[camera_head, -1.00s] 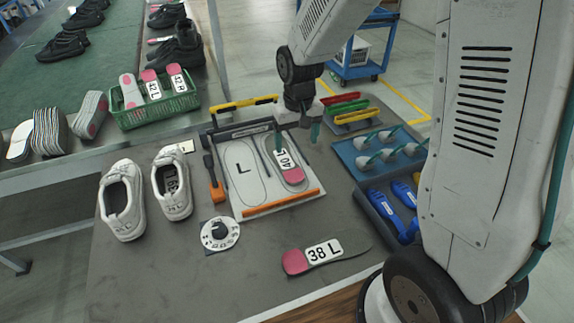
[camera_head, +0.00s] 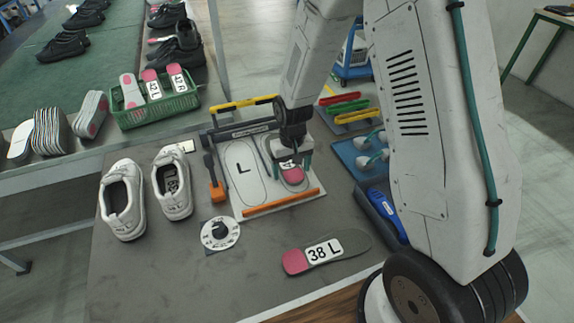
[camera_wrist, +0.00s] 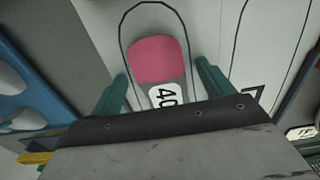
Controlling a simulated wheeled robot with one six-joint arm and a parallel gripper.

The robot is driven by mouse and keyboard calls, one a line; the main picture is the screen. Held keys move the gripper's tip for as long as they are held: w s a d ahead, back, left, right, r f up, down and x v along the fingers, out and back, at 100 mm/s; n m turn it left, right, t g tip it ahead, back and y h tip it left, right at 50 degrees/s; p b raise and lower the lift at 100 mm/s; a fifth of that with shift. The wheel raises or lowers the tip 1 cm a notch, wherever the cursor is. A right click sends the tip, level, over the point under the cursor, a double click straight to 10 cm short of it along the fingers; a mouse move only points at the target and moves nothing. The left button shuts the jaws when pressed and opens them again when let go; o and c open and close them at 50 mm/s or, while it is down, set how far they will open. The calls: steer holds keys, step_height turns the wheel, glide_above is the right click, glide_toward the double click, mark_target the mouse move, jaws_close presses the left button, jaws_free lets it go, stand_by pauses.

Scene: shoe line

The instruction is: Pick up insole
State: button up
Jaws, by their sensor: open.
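A grey insole with a pink heel (camera_head: 292,177) lies in the right outline of a white fixture board (camera_head: 243,207). In the wrist view its pink heel (camera_wrist: 158,60) and a white label starting "40" show; its far part is hidden behind my gripper. My gripper (camera_head: 288,165) is over this insole, open, with a green finger on each side of it; in the wrist view the gripper (camera_wrist: 160,85) is apart from the insole on both sides. Another insole, marked "38 L" (camera_head: 352,240), with a pink heel, lies on the table in front.
White shoes (camera_head: 122,205) stand left of the board. A round dial (camera_head: 220,233) and an orange-handled tool (camera_head: 217,191) lie beside it. A green basket (camera_head: 160,108) holds insoles at the back left. A blue tray (camera_head: 352,156) stands to the right.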

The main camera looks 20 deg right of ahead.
steer(key=c, duration=1.1)
steer(key=shift+o, duration=0.2)
steer(key=shift+r, duration=0.15)
